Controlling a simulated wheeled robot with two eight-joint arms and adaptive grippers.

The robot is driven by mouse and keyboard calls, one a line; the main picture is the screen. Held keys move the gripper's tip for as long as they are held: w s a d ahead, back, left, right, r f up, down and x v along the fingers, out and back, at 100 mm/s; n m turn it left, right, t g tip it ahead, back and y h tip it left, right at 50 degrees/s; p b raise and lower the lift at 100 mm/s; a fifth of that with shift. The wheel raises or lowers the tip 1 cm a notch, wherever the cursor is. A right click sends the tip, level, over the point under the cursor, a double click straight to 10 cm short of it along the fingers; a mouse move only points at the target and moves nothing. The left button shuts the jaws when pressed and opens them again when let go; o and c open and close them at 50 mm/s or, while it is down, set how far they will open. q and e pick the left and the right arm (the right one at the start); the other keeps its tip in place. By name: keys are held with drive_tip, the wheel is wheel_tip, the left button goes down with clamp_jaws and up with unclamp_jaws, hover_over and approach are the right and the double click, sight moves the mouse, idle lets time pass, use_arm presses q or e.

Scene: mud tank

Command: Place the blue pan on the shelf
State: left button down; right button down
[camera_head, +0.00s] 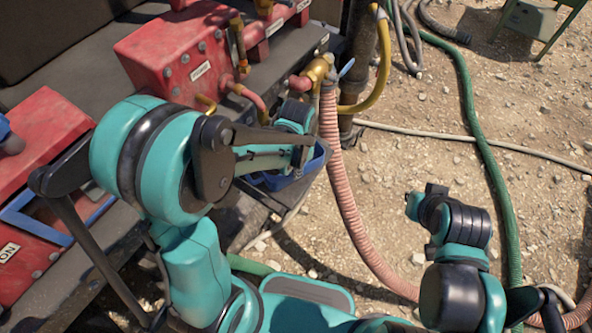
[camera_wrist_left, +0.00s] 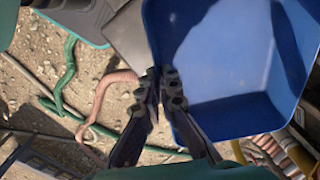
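The blue pan (camera_wrist_left: 235,65) is a deep open tray and fills the upper right of the left wrist view. In the head view the pan (camera_head: 318,163) shows partly below my left gripper (camera_head: 300,140), beside the dark ledge. In the left wrist view my left gripper (camera_wrist_left: 161,74) has its fingertips close together on the pan's near-left edge, with the wall apparently between them. My left arm hides much of the pan in the head view. A dark flat shelf-like ledge (camera_head: 282,48) runs along the machine. My right arm is at lower right; its fingers cannot be made out.
Red valve boxes (camera_head: 185,60) sit on the machine at left. A brass valve (camera_head: 318,68) and yellow hose (camera_head: 382,70) are close to my left gripper. A pink ribbed hose (camera_head: 340,180) and green hose (camera_head: 480,130) cross the gravel. A green stand (camera_head: 530,18) is at upper right.

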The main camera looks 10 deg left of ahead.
use_arm(q)
drive_tip(key=shift+f, duration=0.15)
drive_tip(key=c, duration=1.7)
unclamp_jaws()
drive_tip(key=shift+r, duration=0.5)
wheel_tip(320, 180, up, 11)
drive_tip(key=p, duration=0.3)
drive_tip(key=shift+s+a+r+n+t, duration=1.05)
drive_tip(key=shift+s+n+t, duration=0.1)
drive_tip(key=shift+s+n, duration=0.3)
drive_tip(key=shift+s+a+r+n+t, duration=0.9)
drive_tip(key=shift+s+a+n+t, duration=0.25)
drive_tip(key=shift+s+n, duration=0.25)
drive_tip(key=shift+s+a+r+n+t, duration=1)
drive_tip(key=shift+s+n+t, duration=0.2)
drive_tip(key=shift+s+n, duration=0.2)
drive_tip(key=shift+w+d, duration=0.1)
